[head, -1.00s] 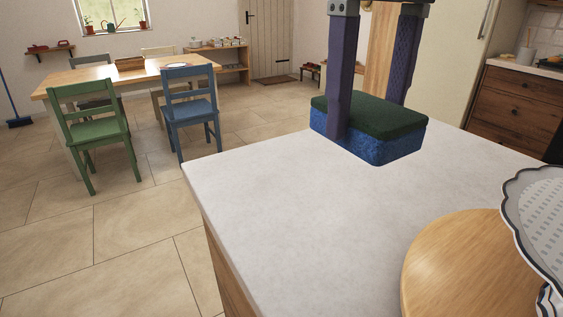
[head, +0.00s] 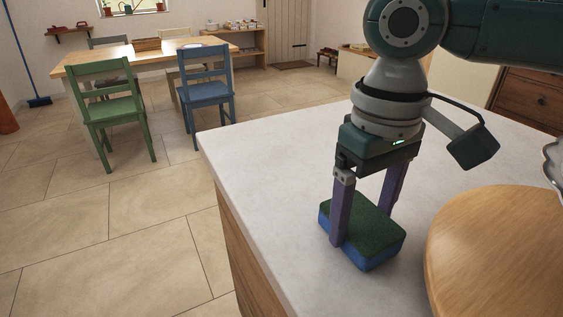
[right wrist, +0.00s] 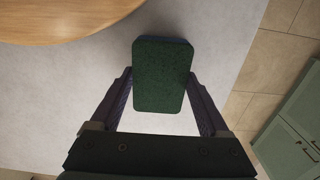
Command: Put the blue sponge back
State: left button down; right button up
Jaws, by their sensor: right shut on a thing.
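The blue sponge (head: 372,258) has a dark green scouring top and lies flat, green side up, low at the white counter near its left edge. My right gripper (head: 362,228) points down with its purple fingers shut on the sponge's two sides. I cannot tell whether the sponge's underside touches the counter. In the right wrist view the sponge's green face (right wrist: 161,76) sits between the two fingers (right wrist: 160,95). My left gripper is not in view.
A round wooden board (head: 505,250) lies on the white counter (head: 270,155) to the right of the sponge. A scalloped pale dish (head: 553,160) shows at the right edge. The counter left of and behind the sponge is clear. Chairs and a table stand beyond.

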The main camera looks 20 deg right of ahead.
aim_at(362, 218)
jog(key=shift+f, duration=0.15)
jog(key=o, duration=1)
jog(key=shift+o, duration=0.2)
notch_tip(362, 218, up, 12)
jog(key=p, duration=0.2)
jog(key=shift+w, duration=0.1)
